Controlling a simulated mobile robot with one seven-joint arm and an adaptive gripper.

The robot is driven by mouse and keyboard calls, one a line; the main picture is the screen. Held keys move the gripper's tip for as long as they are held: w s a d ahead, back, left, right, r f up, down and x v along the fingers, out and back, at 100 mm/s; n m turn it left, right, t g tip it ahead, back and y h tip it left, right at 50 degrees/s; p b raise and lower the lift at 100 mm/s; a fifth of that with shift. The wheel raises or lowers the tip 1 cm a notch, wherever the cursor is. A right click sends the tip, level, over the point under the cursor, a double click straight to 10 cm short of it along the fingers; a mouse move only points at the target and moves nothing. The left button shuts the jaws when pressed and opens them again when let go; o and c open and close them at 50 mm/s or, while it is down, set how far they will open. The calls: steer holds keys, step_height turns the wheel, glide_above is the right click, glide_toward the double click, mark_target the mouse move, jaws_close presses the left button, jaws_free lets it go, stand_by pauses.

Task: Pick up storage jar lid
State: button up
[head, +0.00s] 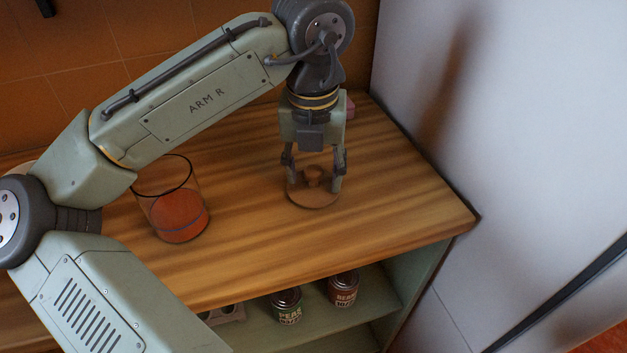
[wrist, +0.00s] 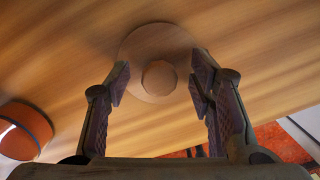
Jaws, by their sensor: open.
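The storage jar lid (head: 313,196) is a round, flat wooden disc with a knob in its middle. It lies flat on the wooden counter, knob up. My gripper (head: 314,182) points down over the lid, with one finger on each side of the knob. In the wrist view the lid (wrist: 140,48) shows at the top centre, its knob (wrist: 159,77) between the two fingertips of my gripper (wrist: 160,82). Gaps show on both sides of the knob, so the gripper is open and empty. The fingertips look close to the lid; I cannot tell whether they touch it.
A glass jar (head: 175,205) with orange-red contents stands on the counter (head: 390,200) to the left, under my arm. A pinkish object (head: 349,106) is partly hidden behind my gripper. Cans (head: 287,305) (head: 343,288) stand on the shelf below. A pale wall or cabinet (head: 480,110) rises at right.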

steer(key=shift+f, duration=0.3)
steer(key=shift+c, duration=0.4)
steer(key=c, duration=1)
